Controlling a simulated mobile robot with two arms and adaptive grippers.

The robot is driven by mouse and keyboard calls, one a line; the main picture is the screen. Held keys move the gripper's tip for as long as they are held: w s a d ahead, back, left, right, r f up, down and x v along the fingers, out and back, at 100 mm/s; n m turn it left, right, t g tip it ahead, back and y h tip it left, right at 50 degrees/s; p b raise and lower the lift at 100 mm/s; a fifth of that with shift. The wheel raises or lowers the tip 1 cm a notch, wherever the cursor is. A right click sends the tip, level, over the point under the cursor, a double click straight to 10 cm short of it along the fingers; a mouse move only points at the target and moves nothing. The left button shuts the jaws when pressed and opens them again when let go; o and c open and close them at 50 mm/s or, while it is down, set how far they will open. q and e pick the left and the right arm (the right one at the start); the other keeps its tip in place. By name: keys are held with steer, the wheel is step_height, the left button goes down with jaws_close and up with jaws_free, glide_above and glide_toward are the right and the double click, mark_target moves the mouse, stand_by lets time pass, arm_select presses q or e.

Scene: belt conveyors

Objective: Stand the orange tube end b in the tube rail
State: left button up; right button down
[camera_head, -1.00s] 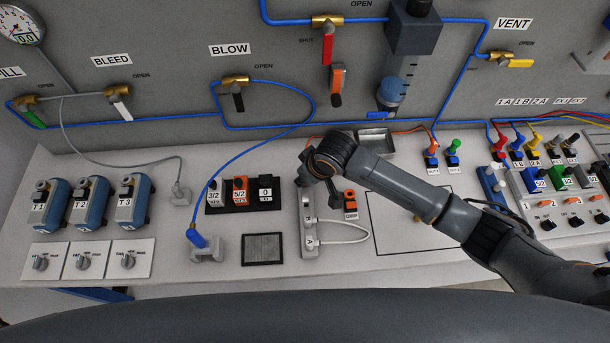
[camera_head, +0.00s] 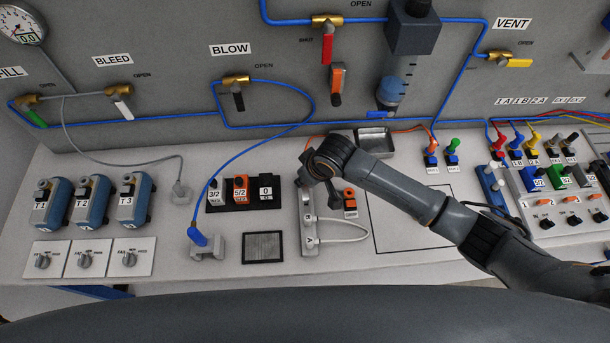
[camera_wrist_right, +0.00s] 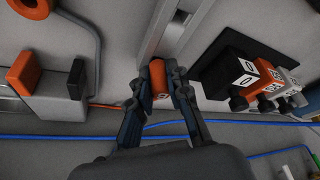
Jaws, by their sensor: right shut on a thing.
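In the wrist view my right gripper (camera_wrist_right: 158,85) is shut on the orange tube end (camera_wrist_right: 159,76), a short orange cylinder between the fingertips. A thin orange tube (camera_wrist_right: 104,105) runs toward it from the left. The pale grey tube rail (camera_wrist_right: 163,25) lies just beyond the fingertips; I cannot tell whether the tube end touches it. In the head view the rail (camera_head: 309,238) stands lengthwise on the bench, with a white tube looped from its right side. There my right wrist covers the rail's far end and hides the fingers. My left gripper is not in view.
A black block with 3/2, 5/2 and 0 modules (camera_head: 239,193) stands close left of the rail. An orange-and-black part (camera_head: 349,203) stands close to its right. A metal tray (camera_head: 374,141) lies behind. An outlined bare area (camera_head: 410,232) is on the right.

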steer(key=shift+s+f, duration=0.1)
steer(key=shift+f, duration=0.05)
steer(key=c, duration=1.2)
jaws_free()
steer(key=shift+f, duration=0.1)
steer(key=o, duration=0.5)
step_height(320, 180, up, 3)
steer(key=p, duration=0.3)
steer(key=shift+r, duration=2.15)
